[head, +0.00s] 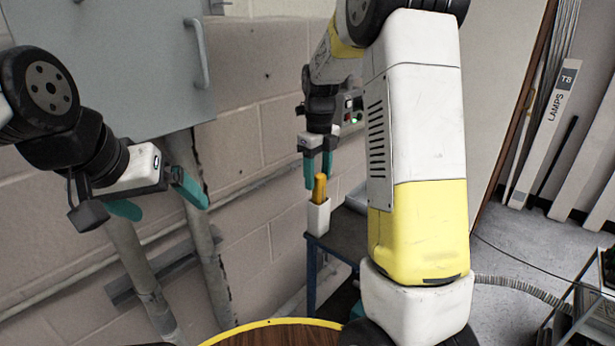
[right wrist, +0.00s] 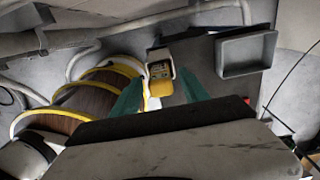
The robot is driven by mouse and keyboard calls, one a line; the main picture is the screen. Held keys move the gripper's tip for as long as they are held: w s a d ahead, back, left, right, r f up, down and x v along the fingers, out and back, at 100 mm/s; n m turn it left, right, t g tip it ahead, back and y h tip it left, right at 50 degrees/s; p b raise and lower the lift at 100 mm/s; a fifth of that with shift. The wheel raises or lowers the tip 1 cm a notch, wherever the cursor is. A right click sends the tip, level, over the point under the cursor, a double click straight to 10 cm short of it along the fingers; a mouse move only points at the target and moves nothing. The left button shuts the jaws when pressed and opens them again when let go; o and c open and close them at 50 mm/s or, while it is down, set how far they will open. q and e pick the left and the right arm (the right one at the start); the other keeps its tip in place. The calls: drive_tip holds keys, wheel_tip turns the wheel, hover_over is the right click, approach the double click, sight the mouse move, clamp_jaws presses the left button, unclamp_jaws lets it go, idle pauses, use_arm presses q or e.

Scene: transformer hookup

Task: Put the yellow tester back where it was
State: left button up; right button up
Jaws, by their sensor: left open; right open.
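The yellow tester (head: 319,187) stands upright in a small white holder (head: 317,217) at the near left corner of a dark-topped bench with blue legs. My right gripper (head: 318,171) is open just above the tester, its teal fingers pointing down. In the right wrist view the tester (right wrist: 161,85) shows between the two open fingers, with a gap on each side. How deep it sits in the holder is hidden. My left gripper (head: 157,199) is open and empty at the left, in front of the wall and away from the bench.
A grey cabinet (head: 115,55) hangs on the block wall, with pipes below it. A cable drum with yellow rims (right wrist: 85,95) lies beside the bench. A grey tray (right wrist: 222,57) sits on the bench top (head: 343,236). My right arm covers much of the bench.

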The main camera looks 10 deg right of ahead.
wheel_tip(320, 180, up, 9)
drive_tip(key=shift+r, duration=0.15)
drive_tip(key=shift+s+r, duration=0.1)
drive_tip(key=shift+r, duration=0.2)
drive_tip(key=s+a+r+n+t+y, duration=0.2)
drive_tip(key=s+n+t, duration=0.4)
drive_tip(key=s+n, duration=1.8)
drive_tip(key=shift+s+n, duration=0.25)
drive_tip(key=shift+n, duration=2.25)
